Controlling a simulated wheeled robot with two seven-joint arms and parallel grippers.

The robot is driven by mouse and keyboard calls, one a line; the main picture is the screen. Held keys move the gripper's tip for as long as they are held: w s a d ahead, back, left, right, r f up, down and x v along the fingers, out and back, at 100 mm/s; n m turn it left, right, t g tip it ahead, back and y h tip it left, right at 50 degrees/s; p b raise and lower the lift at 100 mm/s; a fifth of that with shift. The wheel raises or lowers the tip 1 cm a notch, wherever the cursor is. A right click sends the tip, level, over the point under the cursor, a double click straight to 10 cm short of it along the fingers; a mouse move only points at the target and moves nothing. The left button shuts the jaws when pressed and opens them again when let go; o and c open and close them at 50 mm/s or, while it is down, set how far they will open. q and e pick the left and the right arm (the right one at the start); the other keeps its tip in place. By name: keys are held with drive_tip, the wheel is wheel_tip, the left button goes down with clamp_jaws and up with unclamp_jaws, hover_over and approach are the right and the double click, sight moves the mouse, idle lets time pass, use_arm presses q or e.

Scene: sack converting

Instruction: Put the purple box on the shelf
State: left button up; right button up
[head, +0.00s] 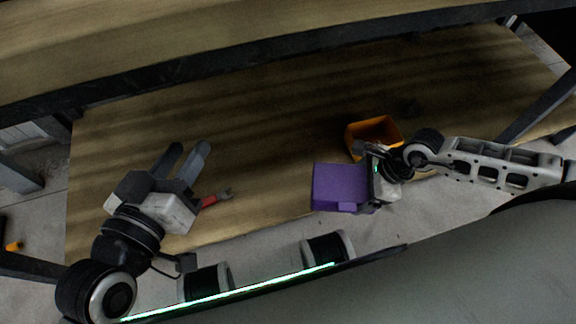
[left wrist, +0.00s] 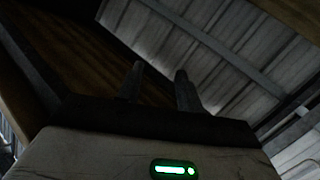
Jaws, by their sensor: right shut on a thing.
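The purple box (head: 338,187) is in the middle right of the head view, at the front edge of the lower wooden board. My right gripper (head: 362,180) is shut on its right side, and the gripper hides part of that side. My left gripper (head: 184,160) is open and empty over the left part of the board; its two fingers also show apart in the left wrist view (left wrist: 158,88). The shelf appears as wooden boards: a lower one (head: 270,130) and an upper one (head: 200,35) with a dark front edge.
An orange open bin (head: 377,122) stands on the lower board just behind the purple box. A red-handled tool (head: 212,199) lies beside my left gripper. Dark metal legs (head: 540,105) stand at the right. The middle of the lower board is clear.

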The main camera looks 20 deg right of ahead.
drive_tip(key=w+a+f+b, duration=0.2)
drive_tip(key=w+f, duration=0.1)
drive_tip(key=w+a+f+b, duration=0.3)
drive_tip(key=w, duration=0.1)
drive_tip(key=w+a+f+b, duration=0.2)
drive_tip(key=w+a+f, duration=0.1)
drive_tip(key=shift+w+a+f, duration=0.1)
drive_tip(key=shift+w+a, duration=0.15)
drive_tip(key=shift+w+a+f+b, duration=0.1)
drive_tip(key=shift+w+f+b, duration=0.05)
drive_tip(key=shift+b, duration=0.2)
wheel_tip(320, 180, down, 4)
drive_tip(key=shift+w+a+r+b, duration=0.15)
drive_tip(key=shift+r+b, duration=0.1)
drive_tip(key=shift+b, duration=1)
use_arm(q)
wheel_tip(320, 180, up, 12)
drive_tip(key=m+t+h, duration=0.5)
drive_tip(key=m+h, duration=0.3)
drive_tip(key=m, duration=0.2)
drive_tip(key=shift+w+h, duration=0.35)
drive_tip(key=shift+h, duration=0.05)
